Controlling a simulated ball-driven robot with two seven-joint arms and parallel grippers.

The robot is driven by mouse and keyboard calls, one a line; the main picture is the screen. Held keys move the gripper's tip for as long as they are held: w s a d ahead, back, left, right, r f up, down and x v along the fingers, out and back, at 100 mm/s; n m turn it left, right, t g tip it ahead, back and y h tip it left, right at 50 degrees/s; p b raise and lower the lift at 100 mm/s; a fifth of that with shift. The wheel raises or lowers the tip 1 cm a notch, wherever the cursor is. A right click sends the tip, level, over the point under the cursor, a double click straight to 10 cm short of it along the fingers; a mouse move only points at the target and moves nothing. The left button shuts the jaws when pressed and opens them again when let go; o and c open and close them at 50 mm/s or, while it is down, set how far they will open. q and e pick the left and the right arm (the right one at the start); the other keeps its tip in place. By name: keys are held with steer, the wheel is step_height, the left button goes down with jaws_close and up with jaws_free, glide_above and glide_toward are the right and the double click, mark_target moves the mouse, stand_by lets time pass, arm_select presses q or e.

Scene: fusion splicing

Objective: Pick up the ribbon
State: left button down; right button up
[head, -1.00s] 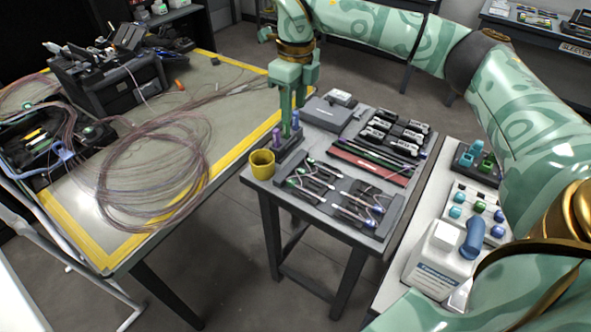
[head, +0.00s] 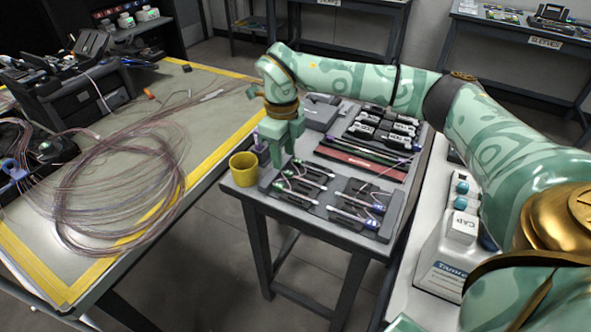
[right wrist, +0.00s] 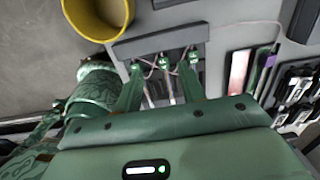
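My right gripper (head: 280,158) is above the near left part of the dark side table. It also shows in the right wrist view (right wrist: 160,72), with its two green fingers apart and nothing seen gripped between them. Below the fingers is a dark tray (right wrist: 160,43) with slim rods (right wrist: 169,82) that have green ends and thin pinkish strands. In the head view similar trays (head: 330,222) hold several such pieces. A large loose coil of thin pinkish ribbon (head: 176,178) lies on the left table. I cannot tell which strand is the task's ribbon. My left gripper is out of view.
A yellow cup (head: 243,178) stands close left of my right gripper and also shows in the wrist view (right wrist: 97,15).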

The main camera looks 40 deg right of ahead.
mark_target(287, 172)
steer(key=f+b, duration=0.2)
steer(key=f, duration=0.3)
steer(key=shift+s+d+f+b, duration=0.1)
steer(key=shift+d+f+b, duration=0.1)
steer(key=shift+d+b, duration=0.15)
steer(key=shift+r, duration=0.2)
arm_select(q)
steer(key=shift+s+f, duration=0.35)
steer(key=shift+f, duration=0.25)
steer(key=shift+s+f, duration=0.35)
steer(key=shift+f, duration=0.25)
arm_select(e)
steer(key=c, duration=0.9)
steer(key=shift+o, duration=0.2)
